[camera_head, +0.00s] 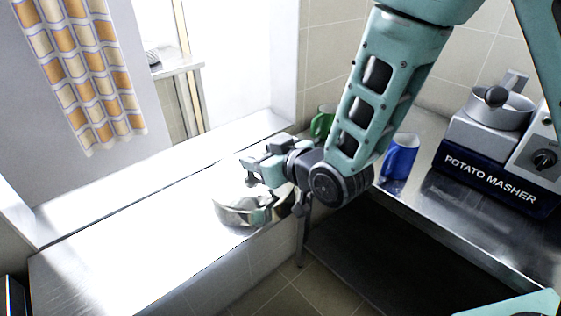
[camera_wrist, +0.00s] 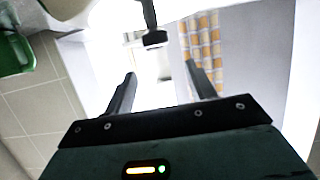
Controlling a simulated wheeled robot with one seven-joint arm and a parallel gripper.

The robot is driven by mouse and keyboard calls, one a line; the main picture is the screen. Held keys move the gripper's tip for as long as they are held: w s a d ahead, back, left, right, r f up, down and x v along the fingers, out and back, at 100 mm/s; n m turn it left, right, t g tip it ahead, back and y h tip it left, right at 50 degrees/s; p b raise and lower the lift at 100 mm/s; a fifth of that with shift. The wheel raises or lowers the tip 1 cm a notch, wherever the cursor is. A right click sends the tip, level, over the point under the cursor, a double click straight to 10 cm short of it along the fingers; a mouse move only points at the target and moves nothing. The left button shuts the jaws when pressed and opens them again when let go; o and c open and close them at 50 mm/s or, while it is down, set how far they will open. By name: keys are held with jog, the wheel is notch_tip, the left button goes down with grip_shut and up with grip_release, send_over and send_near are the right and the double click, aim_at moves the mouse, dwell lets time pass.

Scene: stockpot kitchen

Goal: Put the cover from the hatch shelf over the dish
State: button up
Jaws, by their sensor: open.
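A shiny round metal piece, which looks like the cover (camera_head: 232,215), sits on the bright metal hatch shelf (camera_head: 130,235) near its right end. My arm partly hides it. My gripper (camera_head: 250,172) is just above it and reaches left over the shelf. In the wrist view my gripper (camera_wrist: 165,78) has its two dark fingers spread, with nothing held between them. A dark T-shaped piece (camera_wrist: 154,38) shows beyond the fingertips; I cannot tell whether it is the cover's handle. I cannot make out a separate dish.
A green mug (camera_head: 322,122) and a blue mug (camera_head: 400,157) stand on the counter at right, close to my arm. A potato masher machine (camera_head: 490,165) is farther right. A checked curtain (camera_head: 85,75) hangs at upper left. The shelf's left part is clear.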

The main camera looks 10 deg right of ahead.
jog(key=v, duration=0.4)
jog(key=shift+r, duration=0.1)
jog(key=shift+p, duration=1.1)
jog(key=p+v, duration=0.2)
jog(key=p, duration=0.5)
jog(key=shift+s+d, duration=0.2)
jog(key=s+d+r+g+h, duration=0.2)
jog(key=s+r+g, duration=0.1)
jog(key=s, duration=0.4)
jog(key=s+d+r+g+h, duration=0.2)
jog(key=s+d+r+g, duration=0.1)
jog(key=s, duration=0.4)
jog(key=s+d+r+n+g+h, duration=0.1)
jog(key=s+d+r+g+h, duration=0.1)
jog(key=s, duration=0.5)
notch_tip(320, 180, up, 2)
jog(key=g+h, duration=0.1)
jog(key=g, duration=0.2)
jog(key=shift+s+d+g, duration=0.2)
jog(key=shift+s+g, duration=0.05)
jog(key=shift+g, duration=0.05)
